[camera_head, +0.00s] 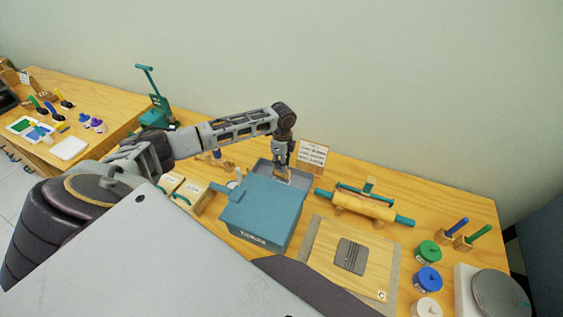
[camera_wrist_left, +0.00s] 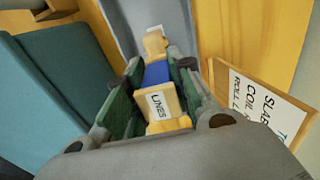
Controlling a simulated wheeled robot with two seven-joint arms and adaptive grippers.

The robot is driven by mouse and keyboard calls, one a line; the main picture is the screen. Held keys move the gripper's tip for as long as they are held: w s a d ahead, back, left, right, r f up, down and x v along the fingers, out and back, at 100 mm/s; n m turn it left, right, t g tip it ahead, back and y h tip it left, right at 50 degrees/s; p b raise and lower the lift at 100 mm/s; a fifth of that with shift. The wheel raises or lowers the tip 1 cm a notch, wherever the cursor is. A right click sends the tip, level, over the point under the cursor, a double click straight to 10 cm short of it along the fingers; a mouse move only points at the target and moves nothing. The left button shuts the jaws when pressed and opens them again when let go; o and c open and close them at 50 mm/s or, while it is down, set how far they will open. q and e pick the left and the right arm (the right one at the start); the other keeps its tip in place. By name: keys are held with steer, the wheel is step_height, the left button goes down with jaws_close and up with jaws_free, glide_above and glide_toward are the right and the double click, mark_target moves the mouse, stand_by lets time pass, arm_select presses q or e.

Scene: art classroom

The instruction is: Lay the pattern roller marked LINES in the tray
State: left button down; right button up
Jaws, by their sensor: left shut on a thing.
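My left gripper (camera_head: 284,170) reaches down over a grey tray (camera_head: 261,167) directly behind a teal box (camera_head: 262,207). In the left wrist view my left gripper (camera_wrist_left: 155,98) is shut on the pattern roller (camera_wrist_left: 158,74), which has a blue middle, pale wooden ends and a white label reading LINES. The roller lies lengthwise between the green finger pads. A grey surface, apparently the tray (camera_wrist_left: 160,20), shows beyond it. Whether the roller touches the tray floor I cannot tell. My right gripper is not in view.
A sign (camera_head: 312,153) stands right behind the tray. A rolling pin (camera_head: 364,206) lies to the right, with a board (camera_head: 325,262) in front of it. Lidded jars (camera_head: 428,279) and a turntable (camera_head: 499,294) are at far right. Small wooden blocks (camera_head: 186,192) stand left of the teal box.

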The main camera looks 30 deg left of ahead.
arm_select(q)
steer(key=c, duration=1.2)
jaws_free()
steer(key=shift+o, duration=0.3)
steer(key=shift+o, duration=1.9)
